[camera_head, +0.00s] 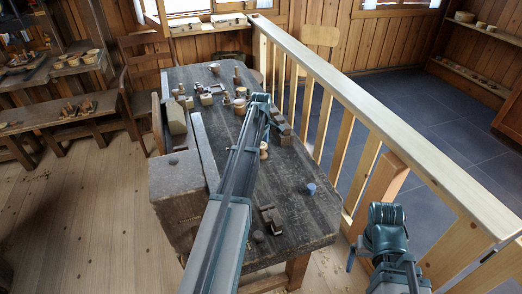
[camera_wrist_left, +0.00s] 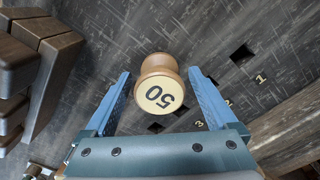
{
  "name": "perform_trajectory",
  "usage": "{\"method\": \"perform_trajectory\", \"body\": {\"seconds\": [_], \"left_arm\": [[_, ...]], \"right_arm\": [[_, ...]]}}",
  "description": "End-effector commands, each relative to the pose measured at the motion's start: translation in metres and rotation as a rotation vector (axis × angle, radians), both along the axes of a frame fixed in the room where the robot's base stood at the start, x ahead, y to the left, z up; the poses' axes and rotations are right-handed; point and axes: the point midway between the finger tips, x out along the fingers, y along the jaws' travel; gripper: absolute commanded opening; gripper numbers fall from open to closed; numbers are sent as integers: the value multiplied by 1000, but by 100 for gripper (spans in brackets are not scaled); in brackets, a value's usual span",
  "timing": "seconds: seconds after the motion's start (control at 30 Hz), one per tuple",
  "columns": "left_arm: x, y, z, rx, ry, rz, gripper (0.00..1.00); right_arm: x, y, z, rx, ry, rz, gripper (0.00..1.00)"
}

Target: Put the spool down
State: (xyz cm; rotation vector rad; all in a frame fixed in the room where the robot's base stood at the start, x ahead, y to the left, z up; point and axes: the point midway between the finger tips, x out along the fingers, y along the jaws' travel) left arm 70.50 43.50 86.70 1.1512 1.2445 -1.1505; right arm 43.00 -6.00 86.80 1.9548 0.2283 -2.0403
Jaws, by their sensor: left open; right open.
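My left gripper (camera_wrist_left: 159,74) is open, with one blue finger on each side of the spool and a gap at each. In the head view my left arm reaches over the workbench (camera_head: 300,213) and hides its fingertips. A small pale turned piece (camera_head: 263,150) shows beside the arm; I cannot tell if it is the same spool. My right gripper (camera_head: 381,249) is at the lower right, away from the bench, open and empty.
Dark blocks (camera_wrist_left: 52,62) stand left of the left gripper. Square holes and small numbers mark the worktop. A wooden railing (camera_head: 345,95) runs along the right side.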

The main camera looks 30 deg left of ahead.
Motion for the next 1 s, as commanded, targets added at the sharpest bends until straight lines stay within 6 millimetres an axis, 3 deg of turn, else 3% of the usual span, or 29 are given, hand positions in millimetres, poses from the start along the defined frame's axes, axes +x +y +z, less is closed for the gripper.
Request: {"method": "perform_trajectory", "body": {"seconds": [0.27, 0.8, 1.0], "left_arm": [[0, 0, 28, 0, 0, 0, 91], [0, 0, 109, 0, 0, 0, 91], [0, 0, 122, 0, 0, 0, 91]], "right_arm": [[0, 0, 28, 0, 0, 0, 100], [0, 0, 109, 0, 0, 0, 100], [0, 0, 122, 0, 0, 1, 100]]}}
